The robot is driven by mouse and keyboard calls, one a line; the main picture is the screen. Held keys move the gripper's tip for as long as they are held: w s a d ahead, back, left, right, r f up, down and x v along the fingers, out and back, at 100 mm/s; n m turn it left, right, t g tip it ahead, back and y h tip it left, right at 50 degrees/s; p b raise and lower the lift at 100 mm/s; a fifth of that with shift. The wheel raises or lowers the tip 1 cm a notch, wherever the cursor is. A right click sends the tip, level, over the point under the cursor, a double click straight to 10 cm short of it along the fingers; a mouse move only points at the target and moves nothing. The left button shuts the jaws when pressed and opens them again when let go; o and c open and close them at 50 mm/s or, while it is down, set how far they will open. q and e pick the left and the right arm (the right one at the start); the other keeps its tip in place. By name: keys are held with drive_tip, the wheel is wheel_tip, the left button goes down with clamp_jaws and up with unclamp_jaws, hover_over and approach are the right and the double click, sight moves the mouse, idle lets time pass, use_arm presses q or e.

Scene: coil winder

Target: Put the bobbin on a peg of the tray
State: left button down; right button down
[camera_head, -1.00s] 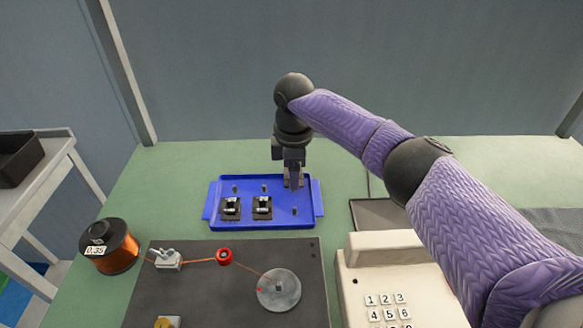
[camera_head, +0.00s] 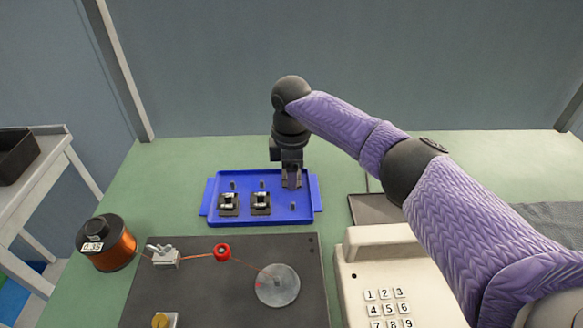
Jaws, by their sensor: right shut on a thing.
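The blue tray (camera_head: 270,219) lies on the green table and has several small upright pegs. Two dark bobbins with pale middles, a left one (camera_head: 229,204) and a right one (camera_head: 261,203), sit in its front row. A bare peg (camera_head: 293,206) stands at its front right. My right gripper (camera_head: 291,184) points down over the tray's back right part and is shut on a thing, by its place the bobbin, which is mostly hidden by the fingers. I cannot tell whether it touches a peg. My left gripper is out of view.
A dark winder board (camera_head: 210,280) with a grey disc (camera_head: 277,286) and a red guide (camera_head: 222,252) lies in front of the tray. A copper wire spool (camera_head: 107,243) stands at left. A cream keypad box (camera_head: 385,270) stands front right, below my right arm.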

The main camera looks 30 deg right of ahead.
drive_tip(key=shift+f, duration=0.45)
drive_tip(key=shift+c, duration=0.3)
unclamp_jaws()
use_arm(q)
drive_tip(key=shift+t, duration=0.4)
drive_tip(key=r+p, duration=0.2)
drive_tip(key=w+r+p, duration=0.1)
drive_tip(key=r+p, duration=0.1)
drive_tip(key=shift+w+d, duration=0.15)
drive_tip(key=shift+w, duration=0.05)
use_arm(e)
wheel_tip(320, 180, up, 10)
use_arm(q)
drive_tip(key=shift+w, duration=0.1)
